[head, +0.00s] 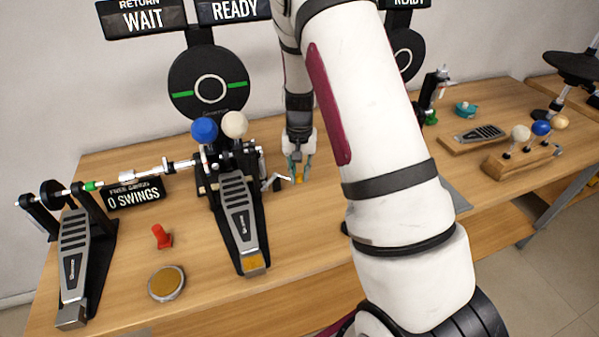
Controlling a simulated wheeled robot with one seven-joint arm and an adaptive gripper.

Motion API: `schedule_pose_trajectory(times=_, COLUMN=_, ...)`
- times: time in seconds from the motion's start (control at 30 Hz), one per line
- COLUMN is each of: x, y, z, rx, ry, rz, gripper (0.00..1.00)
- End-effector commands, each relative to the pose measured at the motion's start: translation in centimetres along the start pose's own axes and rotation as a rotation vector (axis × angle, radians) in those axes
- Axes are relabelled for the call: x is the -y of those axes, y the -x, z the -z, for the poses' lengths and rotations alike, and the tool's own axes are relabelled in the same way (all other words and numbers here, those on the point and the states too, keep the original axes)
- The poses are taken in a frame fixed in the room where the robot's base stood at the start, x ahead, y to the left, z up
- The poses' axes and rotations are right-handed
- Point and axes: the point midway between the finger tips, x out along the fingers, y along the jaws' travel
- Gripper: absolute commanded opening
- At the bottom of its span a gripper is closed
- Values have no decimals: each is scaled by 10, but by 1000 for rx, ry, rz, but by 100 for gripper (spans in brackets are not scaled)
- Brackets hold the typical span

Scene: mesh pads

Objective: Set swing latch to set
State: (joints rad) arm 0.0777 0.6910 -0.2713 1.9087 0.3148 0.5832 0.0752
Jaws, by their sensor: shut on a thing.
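The double pedal's right unit (240,215) stands on the wooden bench with a blue ball beater (204,130) and a white ball beater (235,124) raised above it. A small metal latch lever (277,181) sticks out to the right from its frame. My gripper (298,170) points down just right of that frame, shut on a small yellow piece (300,180) that appears to be the end of the latch. The fingers partly hide this piece, and any setting marks on the latch are too small to read.
A left pedal (75,255) joins by a shaft. A "0 SWINGS" sign (134,195), a red peg (161,237) and a round yellow-topped pad (166,283) stand nearby. Signs behind read "WAIT" (142,18) and "READY" (234,9). A wooden ball-beater rack (522,160) is at right. My arm hides the bench's middle.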

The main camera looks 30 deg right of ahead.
Motion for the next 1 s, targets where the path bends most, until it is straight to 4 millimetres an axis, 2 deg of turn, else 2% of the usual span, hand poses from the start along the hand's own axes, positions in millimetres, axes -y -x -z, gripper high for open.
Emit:
schedule_pose_trajectory(times=0.27, x=4, y=1, z=-8, rx=0, ry=-99, rz=1, gripper=0)
schedule_pose_trajectory(times=0.7, x=17, y=1, z=-28, rx=-2, ry=-425, rz=2, gripper=0)
schedule_pose_trajectory(times=1.0, x=25, y=1, z=-36, rx=-2, ry=-582, rz=2, gripper=0)
